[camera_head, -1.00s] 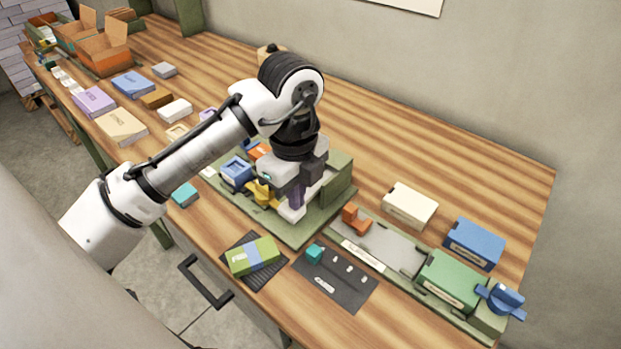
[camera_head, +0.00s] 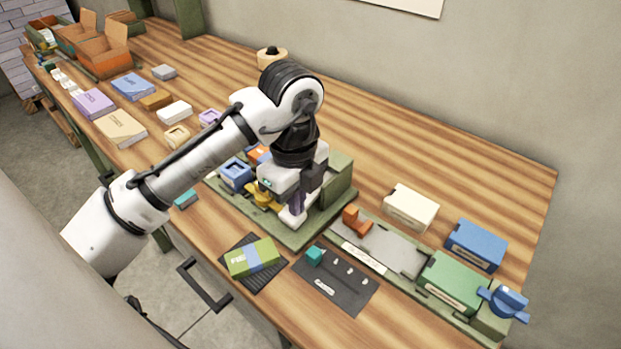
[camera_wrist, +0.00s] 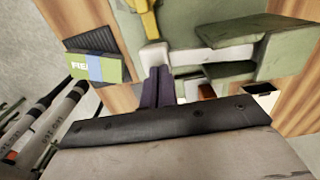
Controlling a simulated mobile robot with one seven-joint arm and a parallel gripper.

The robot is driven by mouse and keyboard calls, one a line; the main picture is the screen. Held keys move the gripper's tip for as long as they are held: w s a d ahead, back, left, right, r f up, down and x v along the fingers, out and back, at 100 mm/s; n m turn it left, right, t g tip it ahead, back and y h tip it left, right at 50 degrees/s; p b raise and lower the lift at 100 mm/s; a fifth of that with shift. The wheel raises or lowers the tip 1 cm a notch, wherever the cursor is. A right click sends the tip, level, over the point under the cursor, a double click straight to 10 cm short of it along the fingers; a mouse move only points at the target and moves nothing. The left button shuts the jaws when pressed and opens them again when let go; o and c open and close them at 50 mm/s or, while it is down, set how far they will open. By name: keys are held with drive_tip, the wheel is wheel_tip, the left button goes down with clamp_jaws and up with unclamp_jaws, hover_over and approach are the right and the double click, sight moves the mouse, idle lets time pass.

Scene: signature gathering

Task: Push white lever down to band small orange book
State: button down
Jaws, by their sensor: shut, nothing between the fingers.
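The white lever (camera_head: 292,217) shows its end low at the front of the green banding station (camera_head: 298,236). In the wrist view the white lever end (camera_wrist: 153,53) is right at my fingertips. My gripper (camera_head: 299,203) is shut and empty, its dark fingers pointing down at the lever; whether they touch it I cannot tell. The fingers (camera_wrist: 158,73) also show in the wrist view. An orange piece (camera_head: 258,153), possibly the small orange book, shows partly behind my arm on the station. An orange-red patch (camera_wrist: 207,91) shows beside the fingers in the wrist view.
A blue block (camera_head: 236,173) and a yellow part (camera_head: 262,195) sit left of my gripper. A green banded book (camera_head: 252,257) lies on a dark mat in front. A green fixture (camera_head: 378,247) stands to the right.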

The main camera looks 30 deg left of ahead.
wheel_tip(320, 180, up, 9)
drive_tip(key=p, duration=0.8)
idle(0.7)
